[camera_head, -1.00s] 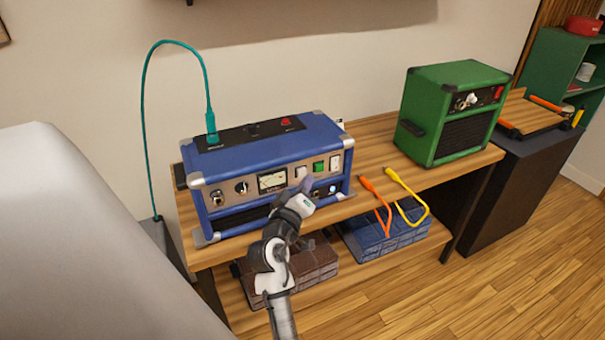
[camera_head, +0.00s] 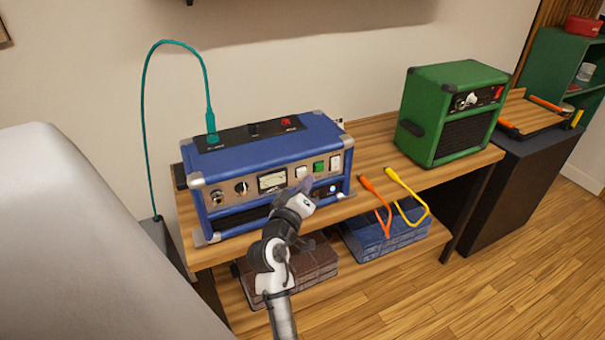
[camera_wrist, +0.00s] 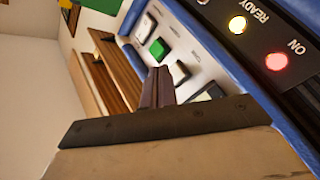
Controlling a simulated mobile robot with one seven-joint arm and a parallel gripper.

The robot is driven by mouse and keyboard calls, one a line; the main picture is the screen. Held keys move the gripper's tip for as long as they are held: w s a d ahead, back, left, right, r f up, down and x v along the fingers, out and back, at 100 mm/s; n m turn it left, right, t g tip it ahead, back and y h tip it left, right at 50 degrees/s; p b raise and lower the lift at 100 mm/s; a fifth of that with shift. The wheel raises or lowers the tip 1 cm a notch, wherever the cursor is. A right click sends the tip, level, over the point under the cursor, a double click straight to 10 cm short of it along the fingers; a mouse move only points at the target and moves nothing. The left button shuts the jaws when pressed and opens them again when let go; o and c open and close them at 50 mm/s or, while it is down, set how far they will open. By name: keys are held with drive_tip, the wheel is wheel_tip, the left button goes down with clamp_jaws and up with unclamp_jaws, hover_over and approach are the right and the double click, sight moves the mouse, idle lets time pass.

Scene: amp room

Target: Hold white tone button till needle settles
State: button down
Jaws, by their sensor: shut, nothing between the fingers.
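The blue amp (camera_head: 260,155) stands on the wooden bench. Its front panel holds a meter (camera_head: 272,182), a white button (camera_head: 301,171) beside it, a green button (camera_head: 318,167) and another white button (camera_head: 335,163). The button labels are too small to read. My gripper (camera_head: 309,183) is just below and in front of the white button nearest the meter. In the wrist view, my shut, empty fingers (camera_wrist: 158,72) point at the panel close to that white button (camera_wrist: 180,71) and the green button (camera_wrist: 158,48). I cannot tell whether they touch. The needle is unreadable.
A yellow READY lamp (camera_wrist: 237,24) and red ON lamp (camera_wrist: 277,61) glow on the amp. A green amp (camera_head: 452,110) stands right on the bench. Orange (camera_head: 376,200) and yellow (camera_head: 408,197) cables hang over the front edge. A teal cable (camera_head: 145,120) rises at left.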

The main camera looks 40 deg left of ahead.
drive_tip(key=shift+a, duration=0.15)
drive_tip(key=shift+w+a, duration=0.2)
drive_tip(key=shift+a, duration=0.05)
drive_tip(key=shift+w+a+b, duration=0.15)
drive_tip(key=shift+a+b, duration=0.25)
idle(0.7)
idle(3.3)
drive_tip(key=shift+s+d, duration=0.35)
drive_tip(key=shift+d, duration=0.5)
drive_tip(key=d, duration=0.1)
drive_tip(key=s+d, duration=0.1)
drive_tip(key=d, duration=0.1)
drive_tip(key=s+d+p, duration=0.1)
drive_tip(key=shift+d, duration=0.3)
idle(0.3)
